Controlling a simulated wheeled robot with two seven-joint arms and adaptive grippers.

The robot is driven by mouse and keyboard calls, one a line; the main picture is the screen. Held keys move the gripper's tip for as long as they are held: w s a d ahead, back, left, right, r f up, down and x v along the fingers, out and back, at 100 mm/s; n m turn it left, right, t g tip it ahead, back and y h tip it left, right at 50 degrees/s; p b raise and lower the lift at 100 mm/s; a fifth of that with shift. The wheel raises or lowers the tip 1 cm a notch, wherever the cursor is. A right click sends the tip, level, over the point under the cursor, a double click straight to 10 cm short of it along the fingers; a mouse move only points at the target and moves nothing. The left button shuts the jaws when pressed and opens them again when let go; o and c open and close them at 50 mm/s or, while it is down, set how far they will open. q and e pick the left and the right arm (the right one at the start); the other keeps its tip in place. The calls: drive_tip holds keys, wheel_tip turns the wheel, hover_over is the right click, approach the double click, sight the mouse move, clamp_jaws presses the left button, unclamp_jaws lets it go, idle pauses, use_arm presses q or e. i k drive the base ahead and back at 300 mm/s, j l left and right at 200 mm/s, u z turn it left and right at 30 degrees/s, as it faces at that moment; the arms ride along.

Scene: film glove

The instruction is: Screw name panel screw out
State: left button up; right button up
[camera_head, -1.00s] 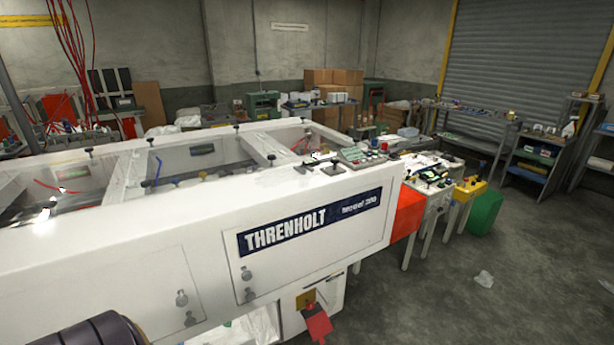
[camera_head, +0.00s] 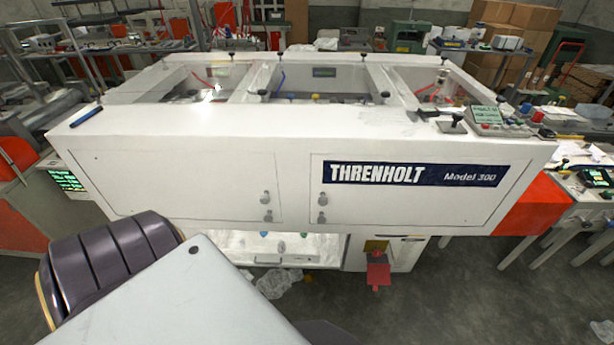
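The name panel (camera_head: 400,194) is on the front of a long white machine (camera_head: 190,132), to the right of the middle. It carries a dark blue plate (camera_head: 413,173) reading "THRENHOLT Model 300". Two grey round knobs or screws (camera_head: 321,199) sit one above the other near the panel's left edge. Two similar ones (camera_head: 266,198) sit on the panel to the left. Which of these is the named screw I cannot tell. Neither of my grippers shows. A dark ribbed part and a pale grey part, seemingly my own, fill the lower left.
A red hanging piece (camera_head: 378,271) is below the name panel. Crumpled clear plastic (camera_head: 279,282) lies on the floor in front. A control box (camera_head: 497,121) stands on the machine's right top. An orange block (camera_head: 538,203) adjoins the right end. Open floor shows at the lower right.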

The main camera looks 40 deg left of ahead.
sight(322, 201)
drive_tip(key=i+l+u, duration=0.15)
drive_tip(key=l+u, duration=0.3)
drive_tip(key=i+l+u, duration=0.1)
drive_tip(key=l+u, duration=0.85)
drive_tip(key=i+j, duration=0.05)
drive_tip(key=j, duration=0.05)
